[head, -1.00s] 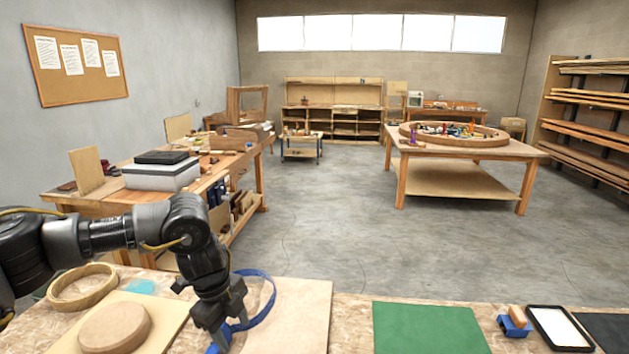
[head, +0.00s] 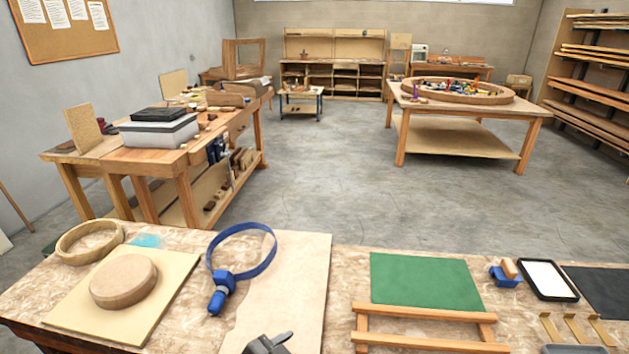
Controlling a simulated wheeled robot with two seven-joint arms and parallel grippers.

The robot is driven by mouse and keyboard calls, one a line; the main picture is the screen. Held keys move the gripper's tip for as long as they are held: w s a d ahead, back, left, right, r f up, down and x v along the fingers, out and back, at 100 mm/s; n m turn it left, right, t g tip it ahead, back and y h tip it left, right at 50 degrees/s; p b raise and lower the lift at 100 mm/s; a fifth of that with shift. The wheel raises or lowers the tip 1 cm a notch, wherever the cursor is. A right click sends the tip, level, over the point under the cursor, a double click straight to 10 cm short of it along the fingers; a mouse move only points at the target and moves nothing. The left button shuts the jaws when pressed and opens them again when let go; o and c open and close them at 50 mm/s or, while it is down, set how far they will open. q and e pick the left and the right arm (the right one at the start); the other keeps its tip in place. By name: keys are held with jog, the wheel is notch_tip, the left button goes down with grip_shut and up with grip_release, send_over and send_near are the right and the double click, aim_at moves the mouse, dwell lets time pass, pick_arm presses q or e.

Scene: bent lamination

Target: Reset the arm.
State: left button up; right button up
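The arm that came in from the left is out of the head view. A dark grey part (head: 268,344) at the bottom edge looks like the tip of my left gripper, cut off by the frame. Its opening cannot be made out. My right gripper is not in view. A round wooden form (head: 124,281) sits on a square board (head: 75,315) at the left. A bent wooden ring (head: 66,245) lies behind it.
A green mat (head: 425,280) lies right of centre with a wooden frame (head: 425,313) at its front. A blue tool (head: 506,276), a black-rimmed white tray (head: 547,279), a dark mat (head: 603,291) and brass-coloured brackets (head: 575,330) are at the right. A side bench (head: 185,155) stands behind.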

pick_arm(q)
jog(key=s+a+f+n+g+y, duration=0.35)
jog(key=s+a+f, duration=0.25)
jog(key=s+a, duration=0.4)
jog(key=s+a+f+n+g+y, duration=0.3)
jog(key=s+a+f+n, duration=0.25)
jog(key=s+a, duration=0.55)
notch_tip(320, 180, down, 34)
jog(key=m+b, duration=0.1)
jog(key=b, duration=0.5)
jog(key=s+a+f+g+b, duration=0.2)
jog(key=s+f+b, duration=0.2)
jog(key=s+f, duration=1.2)
jog(key=shift+s+a+f, duration=0.2)
jog(key=shift+s+f, duration=0.15)
jog(key=shift+f, duration=0.6)
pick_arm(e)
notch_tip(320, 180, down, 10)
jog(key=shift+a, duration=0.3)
